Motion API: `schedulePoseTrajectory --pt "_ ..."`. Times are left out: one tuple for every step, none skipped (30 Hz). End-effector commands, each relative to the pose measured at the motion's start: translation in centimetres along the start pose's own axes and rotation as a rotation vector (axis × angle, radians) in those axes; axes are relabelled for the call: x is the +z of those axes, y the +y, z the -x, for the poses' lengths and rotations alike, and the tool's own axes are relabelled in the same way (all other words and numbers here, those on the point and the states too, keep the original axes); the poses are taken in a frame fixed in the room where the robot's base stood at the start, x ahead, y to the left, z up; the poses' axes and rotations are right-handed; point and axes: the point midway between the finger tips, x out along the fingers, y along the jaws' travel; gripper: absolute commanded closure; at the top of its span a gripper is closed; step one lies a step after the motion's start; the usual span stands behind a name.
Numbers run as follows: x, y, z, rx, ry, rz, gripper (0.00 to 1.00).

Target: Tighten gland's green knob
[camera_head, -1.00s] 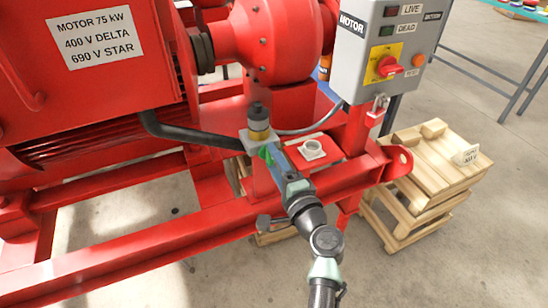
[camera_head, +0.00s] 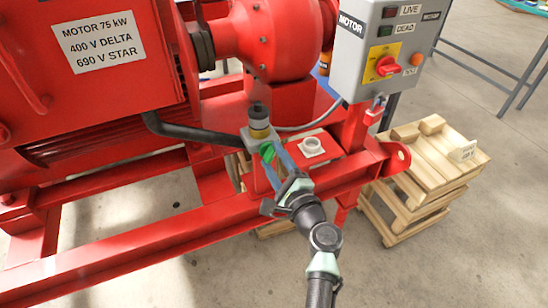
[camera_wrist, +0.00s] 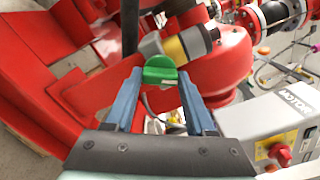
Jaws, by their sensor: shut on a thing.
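The green knob (camera_head: 267,152) sits on the front of the gland, below a fitting with a yellow band and dark top (camera_head: 258,124). In the wrist view the green knob (camera_wrist: 160,72) lies between the blue fingertips of my gripper (camera_wrist: 160,80). My gripper (camera_head: 270,156) is shut on the knob, with one finger on each side. The yellow-banded fitting (camera_wrist: 184,46) shows just beyond the knob in the wrist view. The fingers hide part of the knob's sides, and its base is hard to see.
The red skid rail (camera_head: 150,240) runs below. A black pipe (camera_head: 190,135) comes in from the left. A grey motor switch box (camera_head: 385,45) stands at upper right, above wooden pallets (camera_head: 430,165).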

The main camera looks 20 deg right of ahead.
Motion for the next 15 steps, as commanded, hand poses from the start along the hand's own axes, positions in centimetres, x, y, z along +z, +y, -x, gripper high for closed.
schedulePoseTrajectory --pt "-0.10 -0.09 0.02 -0.003 0.002 -0.006 1.00" --pt "-0.10 -0.08 0.02 -0.003 0.002 -0.006 1.00" --pt "-0.10 -0.08 0.02 -0.003 0.002 -0.007 1.00" --pt "-0.10 -0.08 0.02 -0.003 0.002 -0.007 1.00" --pt "-0.10 -0.08 0.02 -0.003 0.002 -0.007 1.00" --pt "-0.10 -0.08 0.02 -0.003 0.002 -0.007 1.00" --pt "-0.10 -0.08 0.02 -0.003 0.002 -0.007 1.00" --pt "-0.10 -0.08 0.02 -0.003 0.002 -0.007 1.00" --pt "-0.10 -0.08 0.02 -0.003 0.002 -0.007 1.00" --pt "-0.10 -0.08 0.02 -0.003 0.002 -0.007 0.42" --pt "-0.10 -0.08 0.02 -0.003 0.002 -0.007 0.36" --pt "-0.09 -0.07 0.02 -0.003 0.002 -0.007 0.29" --pt "-0.08 -0.07 0.02 -0.002 0.002 -0.006 0.23" --pt "-0.08 -0.06 0.02 -0.002 0.002 -0.006 0.18" --pt "-0.07 -0.05 0.02 -0.002 0.001 -0.005 0.15"
